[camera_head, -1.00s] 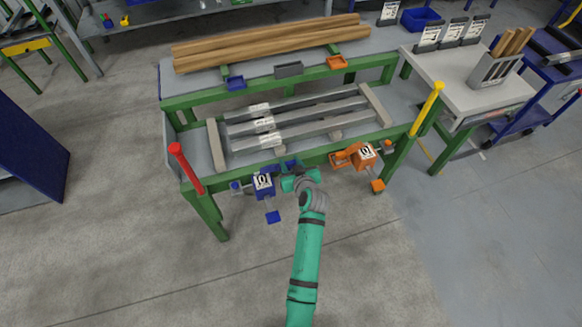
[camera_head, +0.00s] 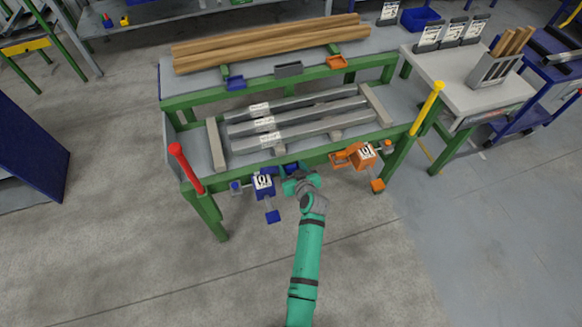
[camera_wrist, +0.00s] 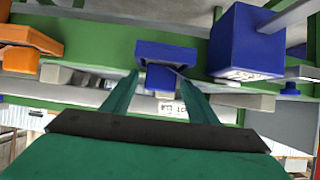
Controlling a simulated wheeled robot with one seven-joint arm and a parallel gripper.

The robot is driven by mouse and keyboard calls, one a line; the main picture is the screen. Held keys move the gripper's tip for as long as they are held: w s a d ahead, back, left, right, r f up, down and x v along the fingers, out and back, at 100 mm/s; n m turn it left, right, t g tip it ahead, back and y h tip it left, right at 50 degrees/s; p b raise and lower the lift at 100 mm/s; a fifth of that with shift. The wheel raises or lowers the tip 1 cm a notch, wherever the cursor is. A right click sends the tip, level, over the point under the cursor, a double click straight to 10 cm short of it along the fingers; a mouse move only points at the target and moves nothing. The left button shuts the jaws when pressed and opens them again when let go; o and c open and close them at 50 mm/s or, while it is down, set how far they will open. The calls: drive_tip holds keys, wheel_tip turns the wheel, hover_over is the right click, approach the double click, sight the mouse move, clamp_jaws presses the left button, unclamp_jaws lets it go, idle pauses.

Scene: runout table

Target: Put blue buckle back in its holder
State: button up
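A blue piece (camera_wrist: 165,52), which I take to be the blue buckle at its holder, is at the green front rail in the wrist view. It also shows in the head view (camera_head: 291,167). I cannot tell buckle from holder or how well it is seated. My gripper (camera_wrist: 155,76) points at it, fingers apart, one on each side of its narrow lower part. My gripper also shows in the head view (camera_head: 299,181), just in front of the rail. The blue winder box (camera_head: 264,182) hangs on the rail, left of my gripper.
An orange winder (camera_head: 365,158) and orange holder hang on the rail to the right. Grey bars (camera_head: 300,130) lie on the table. A red post (camera_head: 186,168) and a yellow post (camera_head: 428,108) stand at its corners. The floor in front is clear.

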drive_tip(key=shift+r, duration=0.1)
drive_tip(key=shift+r, duration=0.15)
drive_tip(key=v, duration=1.2)
drive_tip(key=s+f+m+t+h, duration=0.1)
drive_tip(key=s+f+m+h, duration=0.2)
drive_tip(key=s, duration=1.8)
drive_tip(key=s+a+r+t, duration=0.1)
drive_tip(key=s+r, duration=0.6)
drive_tip(key=s, duration=0.1)
drive_tip(key=s+a+r+t, duration=0.1)
drive_tip(key=s+a+r, duration=0.1)
drive_tip(key=s+r, duration=0.6)
drive_tip(key=shift+s+a+r+m+t+h, duration=0.3)
drive_tip(key=shift+s+t+h, duration=0.1)
drive_tip(key=shift+s, duration=0.1)
